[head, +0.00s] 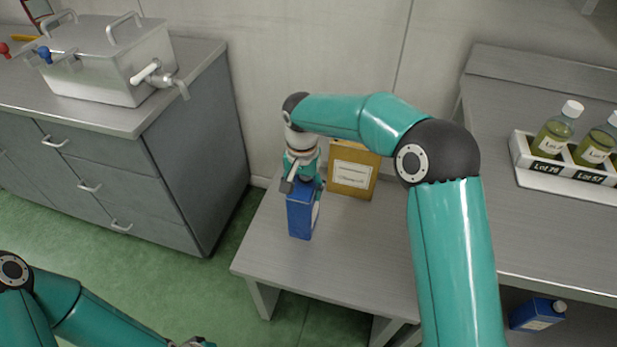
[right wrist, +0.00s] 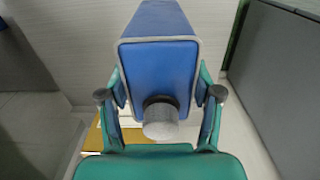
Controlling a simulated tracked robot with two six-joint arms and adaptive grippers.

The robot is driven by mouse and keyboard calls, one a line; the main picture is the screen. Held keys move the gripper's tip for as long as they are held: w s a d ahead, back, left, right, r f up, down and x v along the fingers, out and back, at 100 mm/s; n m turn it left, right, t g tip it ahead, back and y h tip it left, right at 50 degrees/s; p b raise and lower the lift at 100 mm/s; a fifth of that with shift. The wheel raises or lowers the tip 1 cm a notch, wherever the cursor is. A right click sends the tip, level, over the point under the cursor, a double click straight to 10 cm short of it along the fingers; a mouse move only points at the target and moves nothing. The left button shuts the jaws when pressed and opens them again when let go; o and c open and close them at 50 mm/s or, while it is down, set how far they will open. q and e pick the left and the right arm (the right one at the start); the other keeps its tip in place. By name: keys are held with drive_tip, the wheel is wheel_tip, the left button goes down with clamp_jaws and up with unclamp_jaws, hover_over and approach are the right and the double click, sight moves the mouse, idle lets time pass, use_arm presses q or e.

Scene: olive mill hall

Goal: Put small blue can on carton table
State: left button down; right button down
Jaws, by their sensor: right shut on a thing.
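The can is over the left part of the low grey carton table (head: 345,260). I cannot tell whether its base touches the top. A tan carton (head: 352,171) with a pale label stands behind and right of it on this table. My left gripper (head: 197,342) barely shows at the bottom edge, mostly cut off.
Another blue can (head: 537,314) sits low at the right, beneath the grey bench (head: 560,245). A white rack (head: 530,170) with labelled oil bottles stands on that bench. A metal tank (head: 100,60) is on the left cabinet. The carton table's front is clear.

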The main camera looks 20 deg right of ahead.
drive_tip(key=shift+f, duration=2.9)
drive_tip(key=shift+c, duration=1.1)
unclamp_jaws()
wheel_tip(320, 180, up, 12)
drive_tip(key=shift+r, duration=0.1)
drive_tip(key=shift+s, duration=0.1)
